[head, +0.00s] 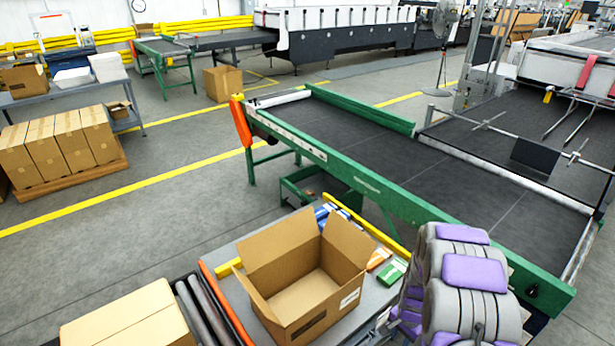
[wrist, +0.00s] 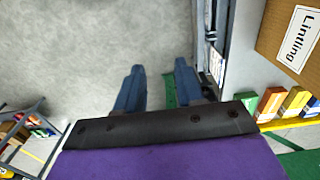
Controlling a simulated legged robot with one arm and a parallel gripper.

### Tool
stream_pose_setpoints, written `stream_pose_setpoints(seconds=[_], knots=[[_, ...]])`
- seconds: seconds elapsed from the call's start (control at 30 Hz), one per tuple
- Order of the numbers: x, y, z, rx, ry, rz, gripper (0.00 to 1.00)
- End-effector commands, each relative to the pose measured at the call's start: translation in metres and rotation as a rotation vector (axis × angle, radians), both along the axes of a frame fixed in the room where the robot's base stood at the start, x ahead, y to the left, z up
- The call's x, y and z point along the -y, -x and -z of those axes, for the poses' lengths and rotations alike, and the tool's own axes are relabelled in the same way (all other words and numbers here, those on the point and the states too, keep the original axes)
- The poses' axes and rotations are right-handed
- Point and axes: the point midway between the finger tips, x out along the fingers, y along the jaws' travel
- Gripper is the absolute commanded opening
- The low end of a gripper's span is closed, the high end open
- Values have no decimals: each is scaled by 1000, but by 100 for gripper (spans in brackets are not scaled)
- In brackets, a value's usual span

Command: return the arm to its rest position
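My gripper (wrist: 159,67) shows in the wrist view with its two blue fingers apart. Nothing is between them; grey floor shows behind. In the head view my grey arm with purple pads (head: 465,272) is folded at the lower right, in front of the green-framed conveyor. My gripper cannot be made out in the head view.
An open, empty-looking cardboard box (head: 303,300) stands on a grey table (head: 228,260); its labelled side (wrist: 292,35) shows in the wrist view. Small coloured cartons (wrist: 282,103) lie beside it. A green-framed conveyor (head: 400,165) runs behind.

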Motion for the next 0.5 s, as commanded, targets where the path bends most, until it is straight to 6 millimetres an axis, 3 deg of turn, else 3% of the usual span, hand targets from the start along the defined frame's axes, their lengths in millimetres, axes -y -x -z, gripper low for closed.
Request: stream_pose_setpoints(seconds=[0.5], knots=[[-20,8,-72,-8,-4,-110,37]])
